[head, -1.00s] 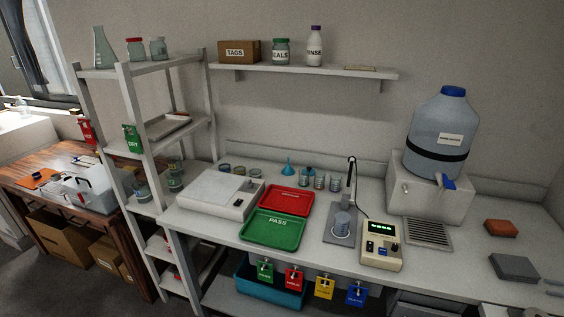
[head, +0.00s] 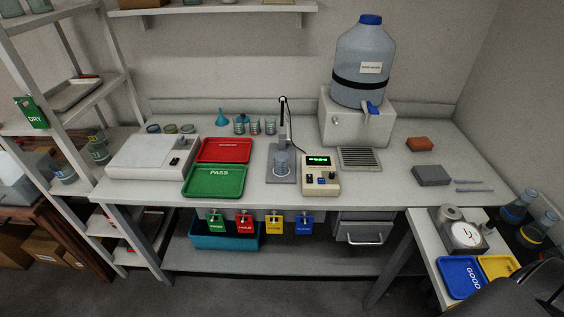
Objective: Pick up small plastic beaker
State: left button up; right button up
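A small clear beaker (head: 281,163) stands upright on the grey plate of a probe stand (head: 281,142), in the middle of the bench in the head view. Several small clear vessels stand in a row at the back of the bench, one of them a beaker-like cup (head: 255,126). I cannot tell from the picture which of these are plastic.
A meter (head: 320,176) stands right of the probe stand. Red (head: 225,150) and green (head: 198,181) trays lie left. A large water carboy (head: 362,65) stands behind right. A side table with a dial scale (head: 465,235) is at lower right.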

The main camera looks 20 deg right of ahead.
aim_at(281, 163)
jog(key=z, duration=3)
jog(key=k, duration=0.5)
jog(key=u, duration=1)
